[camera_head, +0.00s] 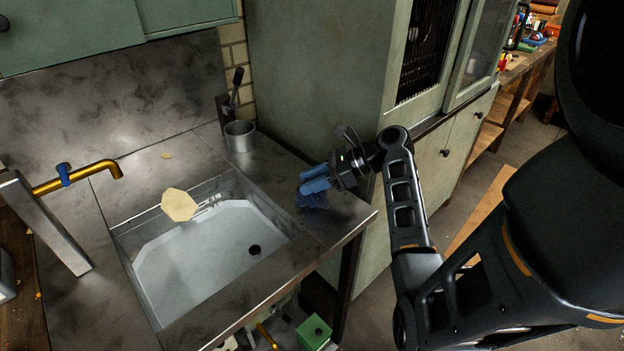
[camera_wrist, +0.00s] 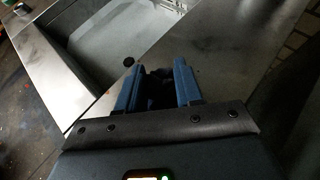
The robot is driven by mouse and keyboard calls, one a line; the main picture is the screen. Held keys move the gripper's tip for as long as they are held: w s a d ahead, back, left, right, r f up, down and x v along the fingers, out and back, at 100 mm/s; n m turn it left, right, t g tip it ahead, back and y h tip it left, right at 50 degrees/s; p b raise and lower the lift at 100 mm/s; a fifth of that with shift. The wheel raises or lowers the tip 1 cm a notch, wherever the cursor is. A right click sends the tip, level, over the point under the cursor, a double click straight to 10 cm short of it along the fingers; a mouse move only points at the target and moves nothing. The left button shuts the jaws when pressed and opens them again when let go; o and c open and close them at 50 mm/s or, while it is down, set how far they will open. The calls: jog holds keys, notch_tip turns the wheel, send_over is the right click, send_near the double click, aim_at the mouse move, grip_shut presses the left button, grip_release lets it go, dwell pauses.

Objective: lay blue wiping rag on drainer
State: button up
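My gripper (camera_head: 313,179), with blue fingers, hangs low over the steel counter to the right of the sink. It is also in the wrist view (camera_wrist: 155,75). Part of the rag is hidden by the fingers. The smooth steel surface right of the sink, likely the drainer (camera_head: 340,222), lies under the rag; whether they touch is unclear.
The sink basin (camera_head: 210,250) is left of my gripper, with a pale yellow flat piece (camera_head: 179,205) near its back edge. A grey metal cup (camera_head: 240,136) stands at the back. A brass tap (camera_head: 90,175) is at far left. A green cabinet (camera_head: 320,80) stands close behind.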

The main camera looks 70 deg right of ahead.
jog(key=o, duration=0.4)
jog(key=shift+r, duration=0.1)
jog(key=shift+p+v, duration=0.6)
jog(key=shift+v, duration=5.45)
